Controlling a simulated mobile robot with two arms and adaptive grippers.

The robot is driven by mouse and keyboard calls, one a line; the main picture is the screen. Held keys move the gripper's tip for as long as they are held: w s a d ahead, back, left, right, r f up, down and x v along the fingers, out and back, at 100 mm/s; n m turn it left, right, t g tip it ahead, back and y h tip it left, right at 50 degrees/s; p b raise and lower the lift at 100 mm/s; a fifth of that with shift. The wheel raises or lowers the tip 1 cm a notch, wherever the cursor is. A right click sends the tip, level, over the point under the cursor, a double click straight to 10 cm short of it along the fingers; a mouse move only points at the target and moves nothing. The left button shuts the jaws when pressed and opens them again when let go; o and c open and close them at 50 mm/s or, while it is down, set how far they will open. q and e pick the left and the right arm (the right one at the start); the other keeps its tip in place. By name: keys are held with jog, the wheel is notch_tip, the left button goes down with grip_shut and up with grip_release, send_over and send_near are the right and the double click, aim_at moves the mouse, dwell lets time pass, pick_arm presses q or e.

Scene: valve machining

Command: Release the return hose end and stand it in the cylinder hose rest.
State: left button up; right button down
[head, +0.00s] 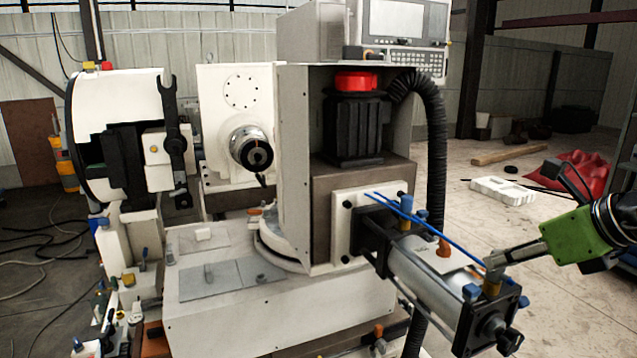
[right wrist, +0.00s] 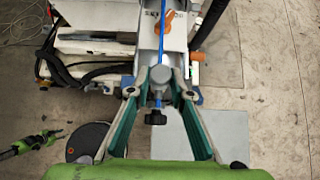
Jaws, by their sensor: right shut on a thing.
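My right gripper (head: 492,264) is shut on the blue hose end (head: 484,263), at the near right end of the grey cylinder (head: 428,277). A brass-coloured fitting (head: 491,289) is directly under the fingertips; I cannot tell whether the hose end is still seated in it. In the right wrist view the fingertips (right wrist: 160,78) meet around the hose end, and the blue hose (right wrist: 161,38) runs away from them. An orange piece (head: 443,248) on top of the cylinder may be the hose rest. A green gripper, apparently my left (right wrist: 38,143), shows at the lower left; its jaws are unclear.
A black knob (right wrist: 156,117) sits on the cylinder's end, close below the fingertips. A blue-capped fitting (head: 405,204) stands at the cylinder's far end. A thick black corrugated hose (head: 436,150) hangs behind.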

jog(key=shift+r, duration=0.1)
dwell(0.3)
jog(key=shift+r+p, duration=1.2)
jog(key=shift+r, duration=1.1)
